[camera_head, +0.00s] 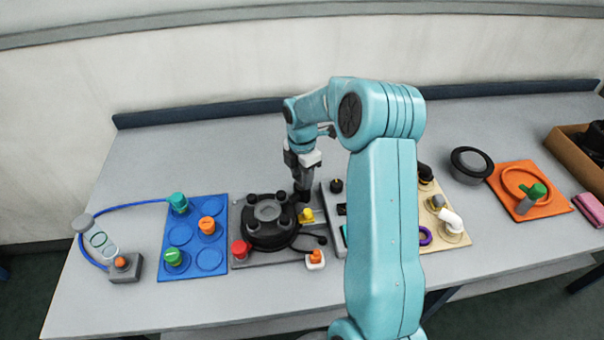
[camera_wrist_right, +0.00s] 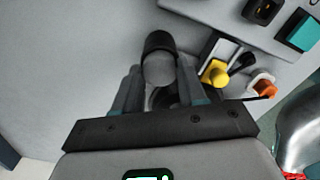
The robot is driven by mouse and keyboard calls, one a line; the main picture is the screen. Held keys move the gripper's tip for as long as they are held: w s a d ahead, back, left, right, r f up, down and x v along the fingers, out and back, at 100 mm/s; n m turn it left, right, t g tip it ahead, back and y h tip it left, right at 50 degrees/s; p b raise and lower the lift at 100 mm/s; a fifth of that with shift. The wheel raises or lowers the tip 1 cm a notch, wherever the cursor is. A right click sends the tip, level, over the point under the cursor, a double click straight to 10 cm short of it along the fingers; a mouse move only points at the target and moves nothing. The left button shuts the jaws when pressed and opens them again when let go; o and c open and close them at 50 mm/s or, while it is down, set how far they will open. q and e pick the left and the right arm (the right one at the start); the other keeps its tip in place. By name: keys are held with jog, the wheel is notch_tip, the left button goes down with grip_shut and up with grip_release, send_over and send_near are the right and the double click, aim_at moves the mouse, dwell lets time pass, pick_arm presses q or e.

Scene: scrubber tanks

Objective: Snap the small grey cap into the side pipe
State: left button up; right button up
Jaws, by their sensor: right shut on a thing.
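My right gripper (camera_head: 302,190) reaches down at the back right of a black round tank unit (camera_head: 267,238). In the right wrist view its fingers (camera_wrist_right: 160,82) are shut on a small grey cap (camera_wrist_right: 158,70), whose round face shows between them. A black pipe-like cylinder (camera_wrist_right: 158,41) is right at the cap in that view. I cannot tell whether the cap is in it or only touching it. In the head view the cap is hidden by the gripper. My left gripper is not in view.
A yellow knob (camera_head: 306,215) and a white piece with an orange top (camera_head: 315,258) stand close to the gripper. A blue tray (camera_head: 181,236) with coloured caps lies left. An orange mat (camera_head: 505,178) lies right. The table behind is clear.

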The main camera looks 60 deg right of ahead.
jog(key=shift+s+a+f, duration=0.1)
dwell(1.1)
jog(key=o, duration=1.2)
jog(key=shift+c, duration=0.2)
jog(key=shift+o, duration=0.4)
jog(key=o, duration=0.6)
jog(key=shift+c, duration=0.2)
jog(key=shift+r+p, duration=2.55)
jog(key=shift+r, duration=1.05)
